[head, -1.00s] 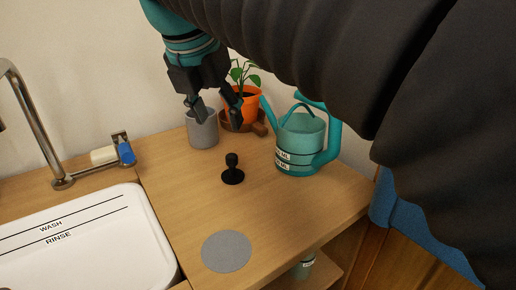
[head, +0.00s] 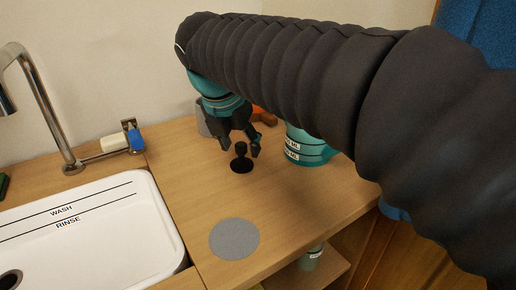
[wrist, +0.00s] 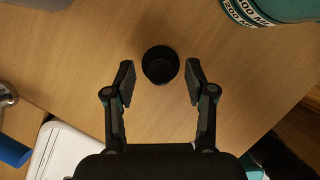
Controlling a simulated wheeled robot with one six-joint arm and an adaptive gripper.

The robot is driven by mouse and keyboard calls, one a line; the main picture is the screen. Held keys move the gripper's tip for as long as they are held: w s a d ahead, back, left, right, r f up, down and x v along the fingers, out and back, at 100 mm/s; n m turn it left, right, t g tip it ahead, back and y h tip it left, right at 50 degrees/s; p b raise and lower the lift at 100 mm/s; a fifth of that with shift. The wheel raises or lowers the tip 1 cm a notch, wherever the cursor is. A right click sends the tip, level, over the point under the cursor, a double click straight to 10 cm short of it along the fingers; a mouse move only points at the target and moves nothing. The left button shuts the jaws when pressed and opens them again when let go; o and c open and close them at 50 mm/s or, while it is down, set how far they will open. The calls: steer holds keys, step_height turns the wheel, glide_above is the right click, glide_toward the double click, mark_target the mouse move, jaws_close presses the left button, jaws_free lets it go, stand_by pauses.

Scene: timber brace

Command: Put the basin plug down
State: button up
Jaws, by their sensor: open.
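The black basin plug (head: 241,162) stands upright on the wooden counter, its round base down and its knob up. In the wrist view the plug (wrist: 160,65) shows from above as a dark round shape between the fingers, with a gap on each side. My gripper (head: 240,147) is open around the top of the plug, one finger to each side. In the wrist view my gripper (wrist: 159,84) holds nothing.
A grey round mat (head: 234,239) lies near the counter's front. The white sink (head: 90,240) with WASH and RINSE lines is at left. A teal watering can (head: 305,150) stands close right of the plug, partly hidden by my arm. A grey cup (head: 203,120) is behind.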

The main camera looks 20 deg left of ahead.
steer(key=shift+w+f, duration=0.25)
steer(key=shift+f, duration=0.4)
jaws_close()
steer(key=shift+r, duration=0.15)
